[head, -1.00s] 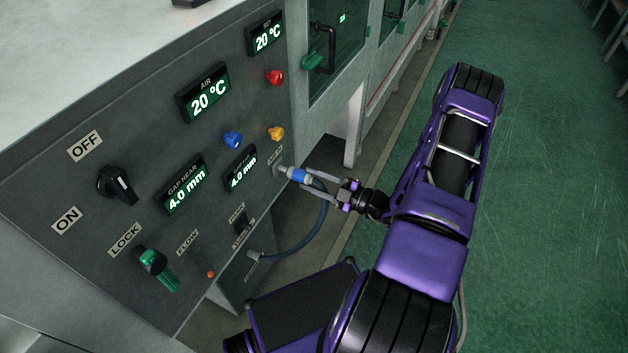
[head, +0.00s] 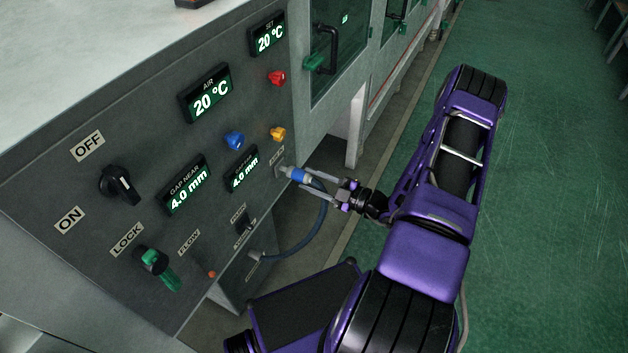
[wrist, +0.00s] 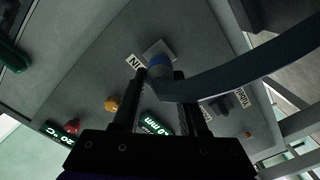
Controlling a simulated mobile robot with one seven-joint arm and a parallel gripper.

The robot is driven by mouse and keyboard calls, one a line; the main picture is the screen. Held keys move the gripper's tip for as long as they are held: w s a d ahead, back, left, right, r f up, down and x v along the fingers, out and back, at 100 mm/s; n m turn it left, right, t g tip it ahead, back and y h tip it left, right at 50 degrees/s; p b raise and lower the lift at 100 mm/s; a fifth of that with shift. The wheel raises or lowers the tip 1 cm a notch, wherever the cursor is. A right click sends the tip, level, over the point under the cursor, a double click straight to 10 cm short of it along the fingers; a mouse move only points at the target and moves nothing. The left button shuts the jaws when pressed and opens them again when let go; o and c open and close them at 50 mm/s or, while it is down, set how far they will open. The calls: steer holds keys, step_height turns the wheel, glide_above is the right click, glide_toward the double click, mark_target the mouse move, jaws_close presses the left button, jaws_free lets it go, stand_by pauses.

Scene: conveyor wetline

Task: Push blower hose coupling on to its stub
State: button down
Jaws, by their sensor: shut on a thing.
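The blower hose coupling (head: 298,175) is a blue sleeve at the end of a dark blue-grey hose (head: 318,222). It is at the stub (head: 284,170), which stands out from the right edge of the dark control panel; I cannot tell how far on it sits. My gripper (head: 311,178) is shut on the coupling from the right. In the wrist view the coupling's blue band (wrist: 158,63) lies beyond the fingers, in front of a square plate (wrist: 160,48) on the panel. The hose bends away to the right there and hides part of the grip.
The panel carries a black OFF/ON knob (head: 120,185), a green LOCK handle (head: 160,268), blue (head: 234,140), yellow (head: 278,134) and red (head: 277,78) knobs, and lit displays. The hose's other end meets a lower fitting (head: 256,256).

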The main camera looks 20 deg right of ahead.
steer(key=shift+x, duration=1.3)
steer(key=shift+c, duration=1.8)
jaws_free()
steer(key=shift+s, duration=0.1)
steer(key=shift+d, duration=0.1)
steer(key=v, duration=1.7)
steer(key=shift+s+d, duration=0.1)
